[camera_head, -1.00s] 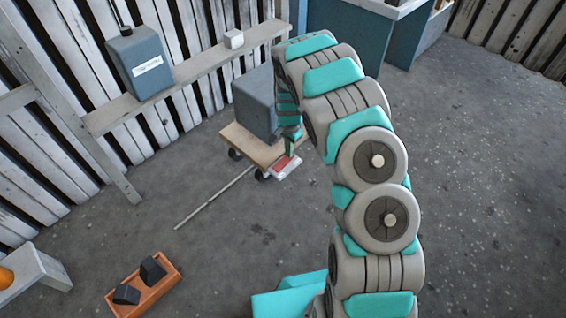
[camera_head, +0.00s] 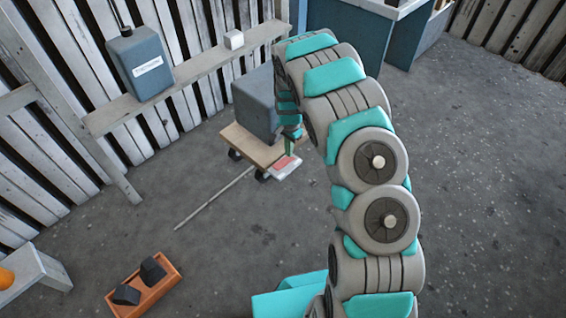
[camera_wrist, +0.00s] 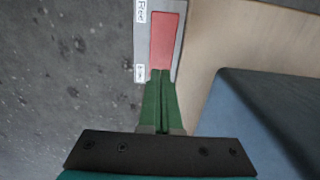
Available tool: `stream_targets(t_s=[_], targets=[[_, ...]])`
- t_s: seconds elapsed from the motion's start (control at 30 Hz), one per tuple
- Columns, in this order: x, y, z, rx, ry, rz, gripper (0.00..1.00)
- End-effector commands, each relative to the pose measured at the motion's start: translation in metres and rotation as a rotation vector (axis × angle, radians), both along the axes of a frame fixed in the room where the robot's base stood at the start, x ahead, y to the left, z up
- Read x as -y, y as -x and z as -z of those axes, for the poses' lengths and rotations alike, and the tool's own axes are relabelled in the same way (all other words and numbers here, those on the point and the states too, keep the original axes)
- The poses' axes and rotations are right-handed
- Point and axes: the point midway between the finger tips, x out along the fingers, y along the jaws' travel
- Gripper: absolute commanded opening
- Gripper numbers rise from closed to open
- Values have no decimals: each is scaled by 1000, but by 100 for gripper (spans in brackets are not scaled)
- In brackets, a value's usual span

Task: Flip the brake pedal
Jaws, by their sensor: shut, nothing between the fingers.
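The brake pedal (camera_head: 284,163) is a red plate in a pale grey frame at the near edge of the wooden trolley (camera_head: 243,143). In the wrist view the red pedal (camera_wrist: 168,38) has a white "Free" label by its far end and a smaller, hard-to-read label by its near end. My gripper (camera_wrist: 160,73) is shut and empty. Its green fingertips are at the pedal's near end, overlapping it in the picture; I cannot tell whether they touch. In the head view my gripper (camera_head: 290,150) is just above the pedal, partly hidden by my arm.
A blue-grey housing (camera_head: 255,100) stands on the trolley, close right of my gripper in the wrist view. A thin rod (camera_head: 212,199) lies on the floor. A shelf with a blue canister (camera_head: 141,65) runs along the fence. An orange tray (camera_head: 174,280) holds dark blocks. Floor at right is clear.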

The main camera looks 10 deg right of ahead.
Motion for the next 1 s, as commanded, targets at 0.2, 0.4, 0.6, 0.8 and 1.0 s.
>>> stream_targets(t_s=[0.2,0.4,0.6,0.8,1.0], targets=[[0,-1,-17,2,0,0,0],[0,-1,-32,2,0,0,0],[0,0,-47,1,-1,0,0],[0,0,-56,0,0,0,0],[0,0,-56,0,0,0,0]])
